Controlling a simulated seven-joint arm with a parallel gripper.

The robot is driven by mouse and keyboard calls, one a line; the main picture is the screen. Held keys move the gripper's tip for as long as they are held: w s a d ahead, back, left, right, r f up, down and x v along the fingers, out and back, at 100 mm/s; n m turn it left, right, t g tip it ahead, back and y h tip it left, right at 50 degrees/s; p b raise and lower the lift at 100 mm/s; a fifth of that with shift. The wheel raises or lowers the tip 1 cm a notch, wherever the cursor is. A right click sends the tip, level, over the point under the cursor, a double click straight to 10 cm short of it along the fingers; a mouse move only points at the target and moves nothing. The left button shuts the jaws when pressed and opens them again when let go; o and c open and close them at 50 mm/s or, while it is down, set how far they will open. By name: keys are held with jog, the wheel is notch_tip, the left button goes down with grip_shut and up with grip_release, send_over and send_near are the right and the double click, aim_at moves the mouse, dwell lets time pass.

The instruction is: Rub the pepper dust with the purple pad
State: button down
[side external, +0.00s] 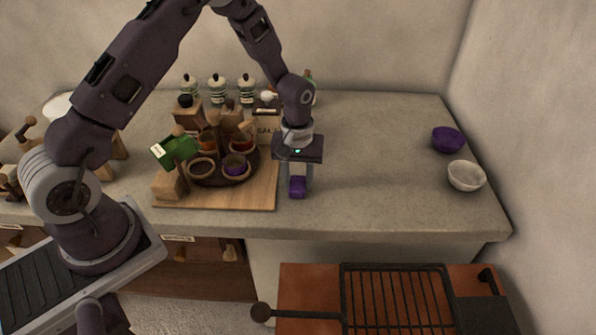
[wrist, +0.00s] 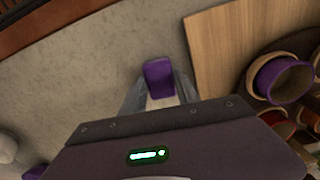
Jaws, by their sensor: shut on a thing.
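The purple pad (side external: 297,187) is a small block between the fingers of my gripper (side external: 298,180). My gripper is shut on it and points down over the counter, just right of the wooden board (side external: 262,192). In the wrist view the pad (wrist: 158,78) sticks out beyond the pale fingers, over bare counter. I cannot tell whether the pad touches the counter. I cannot make out any pepper dust in either view; it may be hidden under the gripper or too faint.
A round rack (side external: 222,180) of small spice bowls stands on the board, left of my gripper, beside a green-topped item (side external: 175,150). Striped jars (side external: 217,90) line the back. A purple bowl (side external: 447,140) and a white bowl (side external: 466,176) sit right. The counter between is clear.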

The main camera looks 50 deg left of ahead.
jog(key=shift+w+a, duration=3.55)
jog(key=shift+a, duration=0.05)
jog(key=shift+w+d, duration=0.25)
jog(key=shift+s+d, duration=3.5)
jog(key=shift+s, duration=0.15)
jog(key=shift+w+a, duration=3.45)
jog(key=shift+w+a+r, duration=0.1)
jog(key=shift+w+a, duration=0.05)
jog(key=shift+w, duration=0.05)
notch_tip(320, 180, up, 8)
jog(key=shift+s, duration=0.1)
